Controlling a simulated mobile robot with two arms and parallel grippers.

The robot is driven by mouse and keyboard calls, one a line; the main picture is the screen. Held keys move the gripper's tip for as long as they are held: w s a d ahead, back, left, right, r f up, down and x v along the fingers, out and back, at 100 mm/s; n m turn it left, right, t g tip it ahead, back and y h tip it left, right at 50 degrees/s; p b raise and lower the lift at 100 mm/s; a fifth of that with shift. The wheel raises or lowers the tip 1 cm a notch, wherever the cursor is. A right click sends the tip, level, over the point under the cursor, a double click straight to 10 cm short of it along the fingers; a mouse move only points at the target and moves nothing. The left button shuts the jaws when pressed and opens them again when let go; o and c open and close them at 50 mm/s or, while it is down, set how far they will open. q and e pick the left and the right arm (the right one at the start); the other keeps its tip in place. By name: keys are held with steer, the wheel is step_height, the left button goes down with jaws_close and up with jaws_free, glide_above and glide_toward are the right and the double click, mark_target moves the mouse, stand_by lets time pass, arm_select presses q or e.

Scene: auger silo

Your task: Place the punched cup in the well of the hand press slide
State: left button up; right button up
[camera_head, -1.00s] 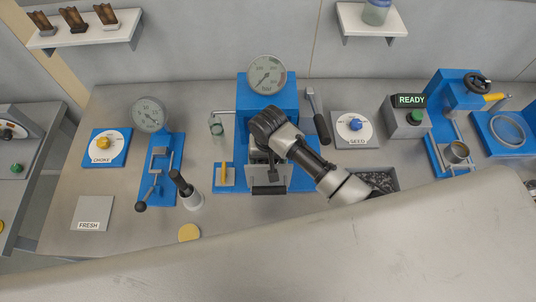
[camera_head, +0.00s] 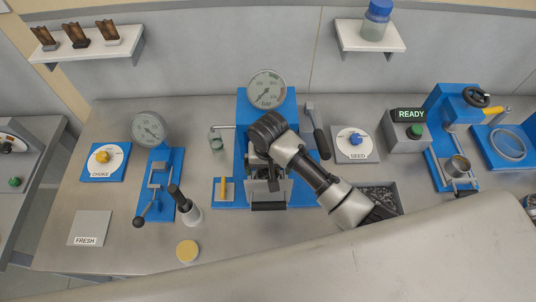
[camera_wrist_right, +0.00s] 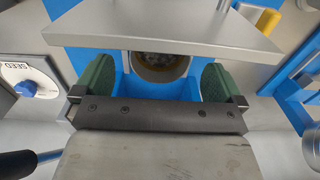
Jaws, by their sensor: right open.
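The central blue press (camera_head: 242,110) with a dial gauge carries a slide with a dark front handle (camera_head: 268,206). I take this to be the hand press. My right gripper (camera_head: 262,172) is down at the slide, hiding most of it. In the right wrist view, the open green-padded fingers (camera_wrist_right: 156,82) stand either side of a round, brassy-rimmed cup (camera_wrist_right: 158,74) with grey grains, beneath a metal plate (camera_wrist_right: 165,25). The plate hides part of the cup. I cannot tell whether it sits in the well or whether the fingers touch it. My left gripper is not in view.
A metal cup (camera_head: 458,165) stands at the blue handwheel device on the right. A tray of dark grains (camera_head: 375,190) lies under my right forearm. A black-handled tool (camera_head: 318,135) lies right of the press. The bench front left is mostly clear around a yellow disc (camera_head: 187,251).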

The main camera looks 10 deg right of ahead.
step_height(320, 180, up, 9)
steer(key=shift+p, duration=0.4)
steer(key=shift+f, duration=0.1)
steer(key=shift+c, duration=0.3)
stand_by(0.6)
